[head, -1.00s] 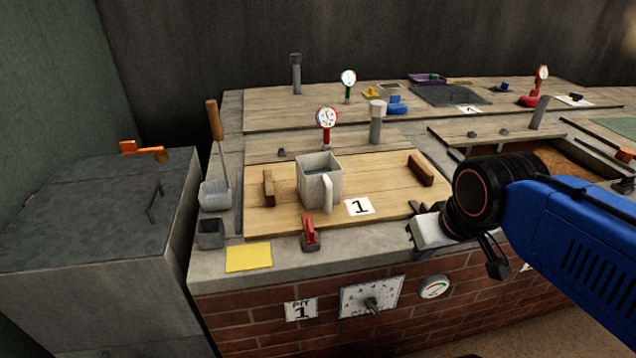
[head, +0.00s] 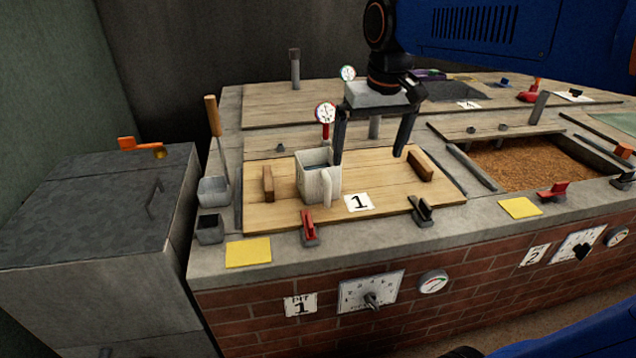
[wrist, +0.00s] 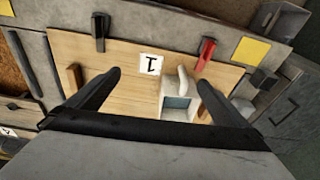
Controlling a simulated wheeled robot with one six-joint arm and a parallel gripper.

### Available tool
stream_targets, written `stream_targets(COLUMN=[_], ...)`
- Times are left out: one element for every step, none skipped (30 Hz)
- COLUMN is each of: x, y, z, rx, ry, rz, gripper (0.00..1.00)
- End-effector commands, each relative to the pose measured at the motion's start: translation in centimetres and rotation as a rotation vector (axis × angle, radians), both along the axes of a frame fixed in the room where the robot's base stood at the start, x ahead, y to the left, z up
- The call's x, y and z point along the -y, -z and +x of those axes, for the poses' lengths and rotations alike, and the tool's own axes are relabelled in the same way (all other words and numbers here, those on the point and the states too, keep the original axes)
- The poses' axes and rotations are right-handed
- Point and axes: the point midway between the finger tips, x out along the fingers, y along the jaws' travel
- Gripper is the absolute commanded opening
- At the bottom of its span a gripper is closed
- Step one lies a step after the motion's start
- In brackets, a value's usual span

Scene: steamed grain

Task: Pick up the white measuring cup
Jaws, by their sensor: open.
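The white measuring cup (head: 313,180) stands upright on the wooden lid marked 1, with its handle toward the front and something bluish inside. In the wrist view the cup (wrist: 178,112) shows right of centre, near the right finger, with its handle pointing up the picture. My gripper (head: 369,157) is open and empty above the lid, pointing down. In the head view it is to the right of the cup, its left finger close to the cup's right rear side. I cannot tell whether that finger touches the cup. The wrist view shows both gripper fingers (wrist: 160,80) spread wide.
Wooden handles (head: 268,184) and (head: 420,166) stand on the lid (head: 290,215). Red (head: 309,228) and black (head: 421,210) clamps sit at the front edge. An open grain pit (head: 535,163) lies right.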

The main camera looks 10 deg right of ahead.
Motion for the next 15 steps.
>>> stream_targets(x=[-0.7, -1.1, -1.6, -2.0, -2.4, -3.0, -3.5, -3.9, -4.5, -4.9, -5.4, -5.9, -6.3, -6.6, -7.0], y=[-0.5, -0.8, -1.1, -1.4, -1.6, -1.9, -2.1, -2.2, -2.4, -2.6, -2.7, -2.8, -2.9, -2.9, -3.0], z=[1.5, 2.3, 3.3, 4.1, 4.9, 5.9, 6.7, 7.4, 8.4, 9.1, 9.8, 10.6, 11.1, 11.6, 12.2], rx=[-0.018, -0.027, -0.041, -0.05, -0.061, -0.073, -0.082, -0.093, -0.105, -0.114, -0.122, -0.134, -0.139, -0.145, -0.154], ry=[-0.005, -0.007, -0.011, -0.014, -0.016, -0.019, -0.022, -0.024, -0.026, -0.028, -0.03, -0.033, -0.034, -0.035, -0.037], rz=[-0.002, -0.003, -0.004, -0.005, -0.007, -0.008, -0.011, -0.012, -0.014, -0.015, -0.017, -0.019, -0.021, -0.023, -0.025], gripper=[1.0, 1.0, 1.0, 1.0, 1.0, 1.0, 1.0, 1.0, 1.0, 1.0, 1.0, 1.0, 1.0, 1.0, 1.0])
